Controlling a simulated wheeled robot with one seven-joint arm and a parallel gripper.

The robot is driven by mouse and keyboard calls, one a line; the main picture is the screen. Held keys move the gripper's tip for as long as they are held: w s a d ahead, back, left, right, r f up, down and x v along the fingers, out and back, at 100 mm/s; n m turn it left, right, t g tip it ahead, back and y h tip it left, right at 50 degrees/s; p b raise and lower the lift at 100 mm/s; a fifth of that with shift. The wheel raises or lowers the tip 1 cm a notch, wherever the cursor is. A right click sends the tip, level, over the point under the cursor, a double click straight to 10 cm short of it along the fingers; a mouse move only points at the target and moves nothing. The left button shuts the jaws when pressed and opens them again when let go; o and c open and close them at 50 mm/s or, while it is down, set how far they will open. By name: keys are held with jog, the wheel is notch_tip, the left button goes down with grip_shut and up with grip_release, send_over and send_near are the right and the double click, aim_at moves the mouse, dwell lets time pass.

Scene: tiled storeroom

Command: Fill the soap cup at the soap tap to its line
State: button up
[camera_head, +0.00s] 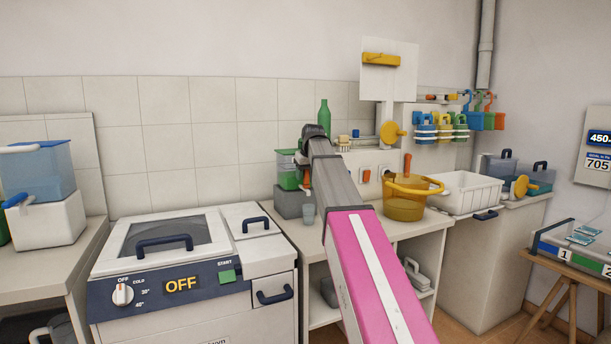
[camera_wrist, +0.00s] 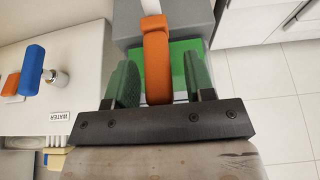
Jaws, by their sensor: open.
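The soap tap has a green tank (camera_head: 287,172) on a grey block (camera_head: 293,203), with an orange lever (camera_wrist: 157,60) at its front. A small grey-blue cup (camera_head: 308,214), seemingly the soap cup, stands on the counter at the block's right side. Its fill line and contents are too small to make out, and it does not show in the wrist view. My gripper (camera_wrist: 160,80) is open, its two green-padded fingers on either side of the orange lever, with small gaps showing. In the head view my arm hides most of the gripper.
A water tap with a blue handle (camera_wrist: 32,68) is left in the wrist view, by a WATER label (camera_wrist: 59,116). A yellow pot (camera_head: 403,205) and white basket (camera_head: 468,192) stand right of my arm. A washer (camera_head: 190,260) is left.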

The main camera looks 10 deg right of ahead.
grip_shut()
jog(key=shift+s+d+f+t, duration=0.15)
jog(key=shift+s+t, duration=0.45)
jog(key=shift+t, duration=0.3)
jog(key=shift+s+t+y, duration=0.15)
jog(key=shift+t+y, duration=0.25)
jog(key=shift+t, duration=0.4)
grip_release()
jog(key=shift+d+r, duration=0.1)
jog(key=shift+r, duration=0.1)
jog(key=v, duration=1)
jog(key=shift+s+r, duration=0.25)
